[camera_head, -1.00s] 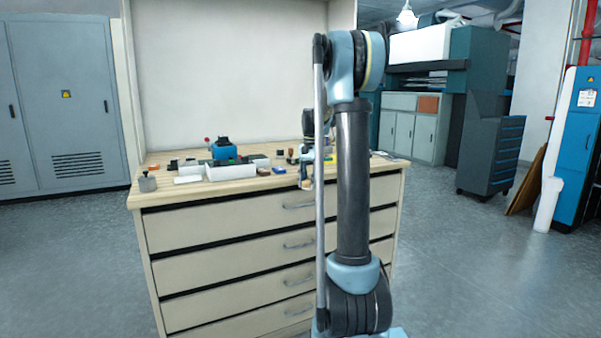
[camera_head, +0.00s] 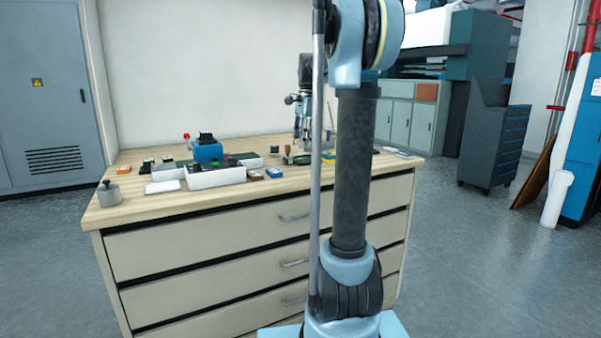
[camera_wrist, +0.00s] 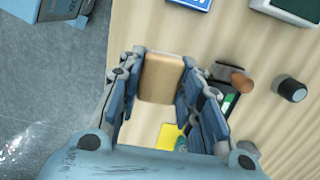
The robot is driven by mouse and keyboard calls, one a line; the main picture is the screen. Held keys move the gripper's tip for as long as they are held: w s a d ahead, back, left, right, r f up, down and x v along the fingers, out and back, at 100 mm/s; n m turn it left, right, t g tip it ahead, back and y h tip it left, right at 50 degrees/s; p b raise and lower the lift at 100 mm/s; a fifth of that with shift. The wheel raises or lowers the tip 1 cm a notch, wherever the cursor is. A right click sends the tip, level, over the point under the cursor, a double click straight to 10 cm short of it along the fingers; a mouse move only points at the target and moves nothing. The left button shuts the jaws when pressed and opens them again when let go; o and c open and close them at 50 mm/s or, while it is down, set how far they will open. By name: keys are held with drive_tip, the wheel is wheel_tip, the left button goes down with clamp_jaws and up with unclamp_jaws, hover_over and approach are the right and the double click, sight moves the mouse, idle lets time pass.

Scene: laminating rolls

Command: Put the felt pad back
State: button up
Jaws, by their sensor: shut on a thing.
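In the head view my gripper (camera_head: 302,128) is over the back right part of the worktop, partly hidden by my arm. The pad cannot be made out there.
A white tray (camera_head: 215,177), a blue device (camera_head: 207,152), a brown block (camera_head: 255,175), a blue box (camera_head: 274,172) and a grey weight (camera_head: 108,194) stand on the worktop. In the wrist view, a wooden-handled tool (camera_wrist: 240,80), a black knob (camera_wrist: 291,90) and a yellow item (camera_wrist: 168,136) lie close right and below.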

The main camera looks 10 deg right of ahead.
hover_over(301, 173)
drive_tip(key=f, duration=0.5)
drive_tip(key=shift+w+d+f, duration=0.2)
drive_tip(key=shift+w+d, duration=0.05)
drive_tip(key=shift+d, duration=0.05)
drive_tip(key=shift+f, duration=2.2)
drive_tip(key=o, duration=1)
drive_tip(key=shift+f, duration=0.1)
drive_tip(key=r, duration=0.4)
drive_tip(key=d+r, duration=0.1)
drive_tip(key=r, duration=0.7)
drive_tip(key=shift+w+d+r, duration=0.1)
drive_tip(key=shift+w+d, duration=0.05)
